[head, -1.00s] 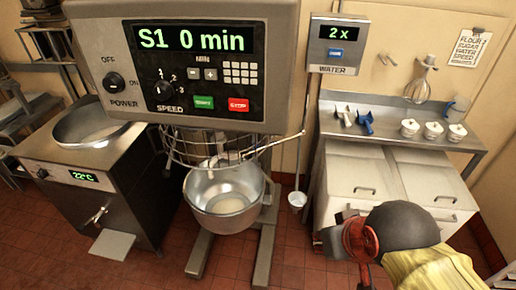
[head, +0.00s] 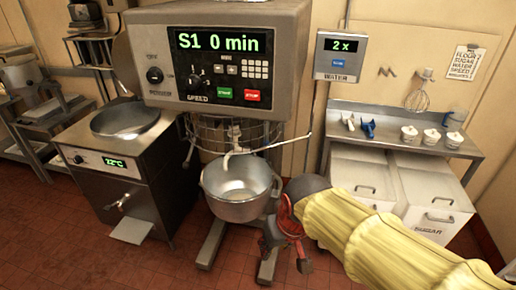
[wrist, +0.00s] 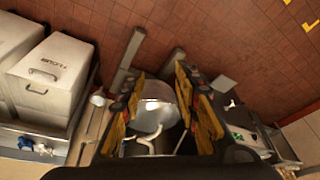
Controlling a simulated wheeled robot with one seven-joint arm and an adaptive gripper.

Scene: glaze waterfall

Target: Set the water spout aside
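The water spout (head: 262,149) is a thin pale pipe. My gripper (head: 288,222) is just right of the bowl and below the spout in the head view. In the wrist view its fingers (wrist: 159,76) stand wide apart with nothing gripped between them.
The mixer's control panel (head: 222,62) overhangs the bowl, with a wire guard (head: 207,137) below it. The water unit (head: 343,56) is on the wall. White bins (head: 362,178) stand under the shelf at right. A steel basin unit (head: 115,170) stands at left. Red floor is open in front.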

